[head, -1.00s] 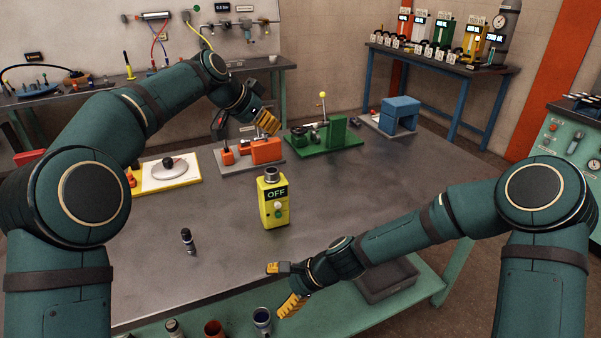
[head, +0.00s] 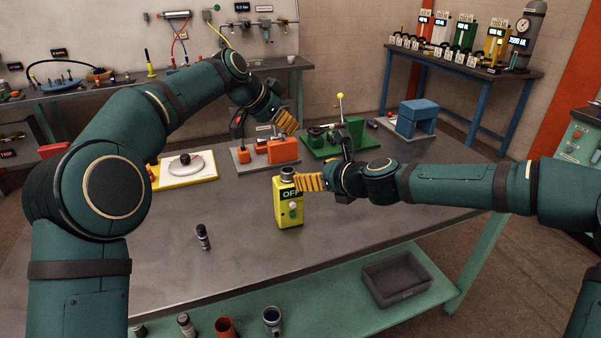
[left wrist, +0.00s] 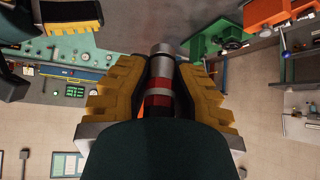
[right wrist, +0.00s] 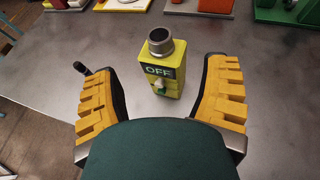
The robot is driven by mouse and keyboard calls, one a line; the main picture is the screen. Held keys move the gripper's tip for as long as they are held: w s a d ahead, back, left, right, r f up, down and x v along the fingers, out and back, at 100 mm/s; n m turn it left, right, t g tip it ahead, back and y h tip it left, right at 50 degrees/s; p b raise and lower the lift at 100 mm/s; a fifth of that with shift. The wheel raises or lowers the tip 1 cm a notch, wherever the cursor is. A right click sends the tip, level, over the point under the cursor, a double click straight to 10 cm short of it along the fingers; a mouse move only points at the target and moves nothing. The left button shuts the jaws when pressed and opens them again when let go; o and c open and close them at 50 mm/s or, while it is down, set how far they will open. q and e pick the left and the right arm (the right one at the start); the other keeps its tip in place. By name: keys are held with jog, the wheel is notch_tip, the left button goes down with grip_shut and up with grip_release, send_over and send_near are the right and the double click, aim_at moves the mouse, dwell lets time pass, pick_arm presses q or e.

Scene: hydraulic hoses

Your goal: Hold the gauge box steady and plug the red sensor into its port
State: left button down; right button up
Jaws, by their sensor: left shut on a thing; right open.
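The gauge box (head: 289,214) is yellow, stands upright on the table and shows OFF. A round metal port (right wrist: 160,41) tops it. My left gripper (head: 287,121) is beyond the box, up over the far part of the table. In the left wrist view it is shut on the red sensor (left wrist: 158,98), a metal cylinder with red and pale bands; the fingers partly hide it. My right gripper (right wrist: 162,95) is open close to the box. In the right wrist view the box (right wrist: 150,82) stands ahead between its spread fingers, with visible gaps both sides.
A small dark cylinder (head: 203,238) stands on the table, left of the box. Orange (head: 283,151) and green (head: 340,132) fixtures and a white-and-yellow plate (head: 200,170) line the far side. A lower shelf holds cups and a grey bin (head: 409,278). The front tabletop is mostly clear.

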aim_at(284, 171)
jog(key=x, duration=1.1)
jog(key=shift+f, duration=0.2)
grip_shut()
